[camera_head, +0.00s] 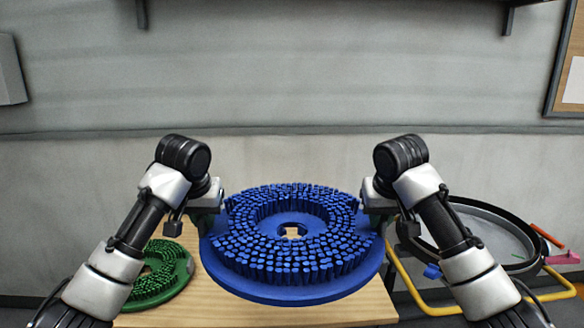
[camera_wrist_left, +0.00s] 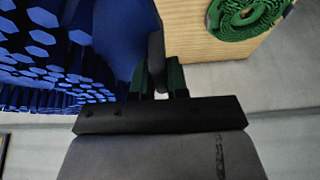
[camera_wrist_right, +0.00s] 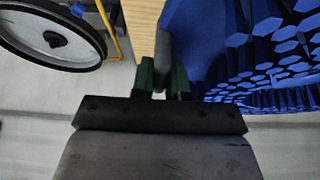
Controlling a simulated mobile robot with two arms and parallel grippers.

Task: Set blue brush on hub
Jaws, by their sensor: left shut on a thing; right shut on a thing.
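The blue brush (camera_head: 300,293) is a large round disc with bristles facing up and an opening at its centre. It is held roughly level over the wooden table. My left gripper (camera_head: 207,208) is shut on its left edge, and my right gripper (camera_head: 377,207) is shut on its right edge. In the left wrist view, the jaws (camera_wrist_left: 158,82) close on a dark grey piece at the brush's rim; the right wrist view shows the right jaws (camera_wrist_right: 163,80) likewise. A possible hub (camera_wrist_right: 54,39) shows as a small dark centre on a pale disc inside a black ring.
A green brush (camera_head: 155,277) lies on the left of the wooden table (camera_head: 260,316). The black ring (camera_head: 508,215) stands right of the table, with a yellow tube frame (camera_head: 408,283) and red and pink parts (camera_head: 547,236) beside it. A grey wall closes the back.

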